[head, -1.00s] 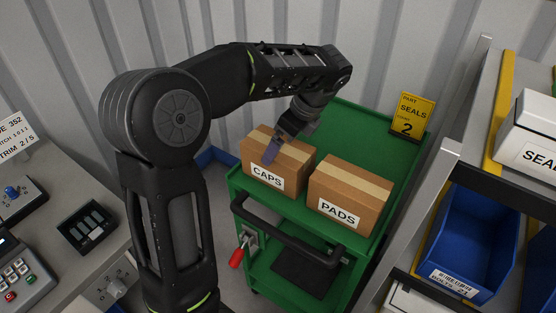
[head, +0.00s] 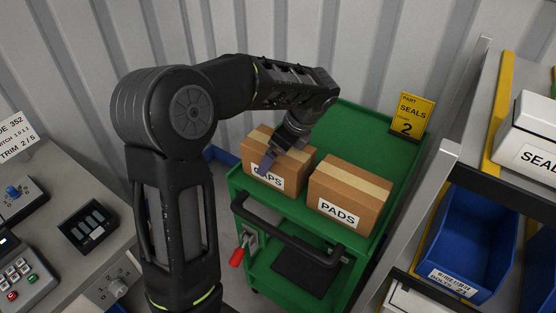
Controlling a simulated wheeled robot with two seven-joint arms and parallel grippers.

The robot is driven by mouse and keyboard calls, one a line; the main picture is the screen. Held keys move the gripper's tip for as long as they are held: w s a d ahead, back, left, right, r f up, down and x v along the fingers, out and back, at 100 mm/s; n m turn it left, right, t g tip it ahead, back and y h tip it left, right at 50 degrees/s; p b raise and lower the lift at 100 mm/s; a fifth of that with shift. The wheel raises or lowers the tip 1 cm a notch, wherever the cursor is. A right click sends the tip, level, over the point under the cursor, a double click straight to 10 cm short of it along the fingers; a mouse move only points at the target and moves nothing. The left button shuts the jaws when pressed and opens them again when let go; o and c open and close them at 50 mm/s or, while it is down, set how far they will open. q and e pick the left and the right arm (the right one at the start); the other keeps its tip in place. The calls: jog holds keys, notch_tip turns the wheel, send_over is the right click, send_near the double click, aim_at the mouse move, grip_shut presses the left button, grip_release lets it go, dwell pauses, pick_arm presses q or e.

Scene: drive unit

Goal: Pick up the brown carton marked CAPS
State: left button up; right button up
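The brown carton marked CAPS (head: 295,161) stands upright on the left of the green cart's top. It has a pale tape strip and a white label on its front. My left gripper (head: 267,162) is over the carton's front, pointing down, and its bluish finger hides part of the label's first letters. Only one finger shows clearly, so I cannot tell its opening or whether it touches the carton. My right gripper is not in view.
A carton marked PADS (head: 349,190) stands close on the right on the green cart (head: 361,131). A yellow SEALS sign (head: 411,115) stands at the cart's back right. A shelf with a blue bin (head: 471,237) is at right, a control desk (head: 118,265) at left.

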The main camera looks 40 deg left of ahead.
pick_arm(q)
jog(key=shift+c, duration=0.2)
jog(key=c, duration=1.8)
